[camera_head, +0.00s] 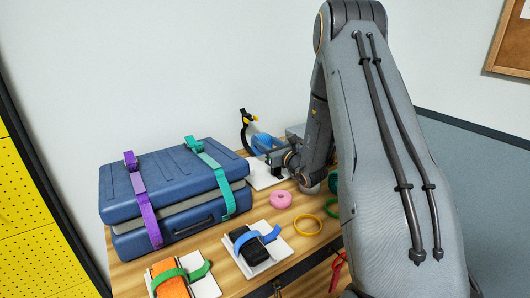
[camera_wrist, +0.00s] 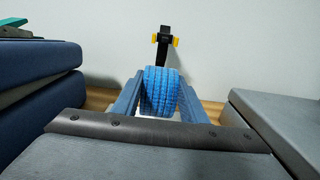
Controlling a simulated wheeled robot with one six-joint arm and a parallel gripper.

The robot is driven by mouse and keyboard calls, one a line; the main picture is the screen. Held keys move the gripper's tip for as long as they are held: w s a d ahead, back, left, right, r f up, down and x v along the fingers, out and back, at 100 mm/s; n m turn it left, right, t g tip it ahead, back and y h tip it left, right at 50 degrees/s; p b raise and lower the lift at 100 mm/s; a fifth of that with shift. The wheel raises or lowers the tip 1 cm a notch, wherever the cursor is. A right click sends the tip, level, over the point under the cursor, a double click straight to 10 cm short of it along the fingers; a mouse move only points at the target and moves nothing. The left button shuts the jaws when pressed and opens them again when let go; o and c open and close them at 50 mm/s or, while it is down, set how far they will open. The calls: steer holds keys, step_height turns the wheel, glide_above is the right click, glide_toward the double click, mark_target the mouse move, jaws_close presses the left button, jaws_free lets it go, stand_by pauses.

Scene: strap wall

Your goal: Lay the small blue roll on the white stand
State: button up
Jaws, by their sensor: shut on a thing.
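The small blue roll (camera_wrist: 160,92) is ribbed and sits between the two fingers of my gripper (camera_wrist: 160,100) in the wrist view. The gripper is shut on it. In the head view the roll (camera_head: 262,141) shows in part beside my gripper (camera_head: 272,152), at the back of the table. A white flat piece, seemingly the white stand (camera_head: 265,175), lies below the gripper there. A little white also shows beneath the roll in the wrist view. Whether the roll touches it, I cannot tell.
A blue case (camera_head: 175,190) with purple and teal straps stands left. A black upright with yellow clips (camera_head: 246,122) stands behind the roll. A pink ring (camera_head: 281,199), a yellow ring (camera_head: 307,224) and white plates with strapped orange (camera_head: 170,280) and black (camera_head: 254,245) bundles lie in front.

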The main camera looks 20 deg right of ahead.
steer(key=shift+d+f+p, duration=0.1)
steer(key=shift+f+p, duration=0.35)
steer(key=shift+f, duration=1.7)
steer(key=shift+f, duration=0.1)
steer(key=o, duration=1.2)
steer(key=shift+o, duration=0.2)
steer(key=shift+s, duration=0.15)
